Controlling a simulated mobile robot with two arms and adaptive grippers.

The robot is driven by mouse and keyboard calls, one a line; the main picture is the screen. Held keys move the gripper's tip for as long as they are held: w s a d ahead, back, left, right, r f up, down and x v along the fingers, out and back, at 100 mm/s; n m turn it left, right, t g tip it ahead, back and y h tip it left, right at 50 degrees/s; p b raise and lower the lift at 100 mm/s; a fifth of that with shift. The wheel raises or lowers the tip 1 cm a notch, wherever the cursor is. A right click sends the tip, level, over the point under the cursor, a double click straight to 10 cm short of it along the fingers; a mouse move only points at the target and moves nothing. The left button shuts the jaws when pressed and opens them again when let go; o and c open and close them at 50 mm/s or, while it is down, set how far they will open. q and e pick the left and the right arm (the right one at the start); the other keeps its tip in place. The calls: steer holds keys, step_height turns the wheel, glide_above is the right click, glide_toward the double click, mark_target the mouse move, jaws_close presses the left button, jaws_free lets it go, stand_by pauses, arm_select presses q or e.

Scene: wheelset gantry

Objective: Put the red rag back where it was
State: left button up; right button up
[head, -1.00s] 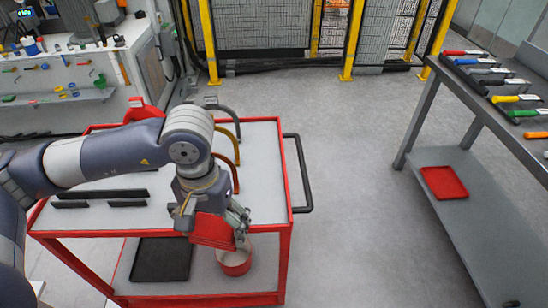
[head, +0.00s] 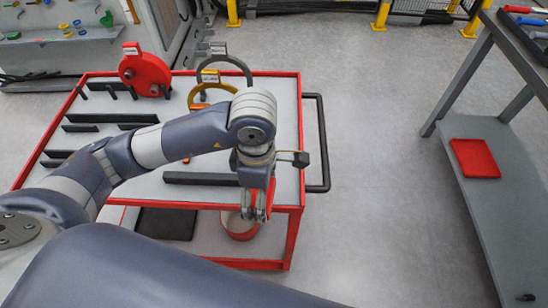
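My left gripper (head: 256,206) is over the front right part of the red-framed cart, pointing down. It is shut on the red rag (head: 269,194), which shows as a narrow red strip, nearly edge-on and partly hidden by the fingers. Below the gripper, a round red tin (head: 239,228) stands on the cart's lower shelf, partly covered by the upper frame. My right gripper is not in view.
The cart top (head: 130,160) carries several dark bars, a red round gauge (head: 146,71) and arched pieces (head: 232,62). A black mat (head: 167,223) lies on its lower shelf. At right, a grey bench's lower shelf (head: 490,215) holds a flat red square (head: 475,158). Floor between is clear.

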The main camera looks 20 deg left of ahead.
arm_select(q)
steer(key=shift+d+f+n, duration=0.1)
steer(key=shift+f+n, duration=0.15)
steer(key=shift+n, duration=0.25)
steer(key=w+p, duration=0.1)
steer(key=w, duration=0.2)
steer(key=shift+n, duration=0.4)
steer(key=w+p, duration=0.1)
steer(key=w, duration=0.3)
steer(key=w+a+f+p, duration=0.1)
steer(key=w, duration=0.3)
steer(key=w+a+p, duration=0.1)
steer(key=w, duration=0.3)
steer(key=shift+w+f, duration=0.2)
steer(key=shift+f, duration=0.05)
steer(key=shift+w+f+p, duration=0.15)
steer(key=shift+f+p, duration=0.05)
steer(key=shift+p, duration=0.25)
step_height(320, 180, down, 2)
steer(key=shift+f+p, duration=0.25)
steer(key=shift+p, duration=0.35)
steer(key=shift+f, duration=0.3)
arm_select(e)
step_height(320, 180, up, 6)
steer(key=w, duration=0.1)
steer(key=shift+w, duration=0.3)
arm_select(q)
steer(key=shift+f, duration=0.1)
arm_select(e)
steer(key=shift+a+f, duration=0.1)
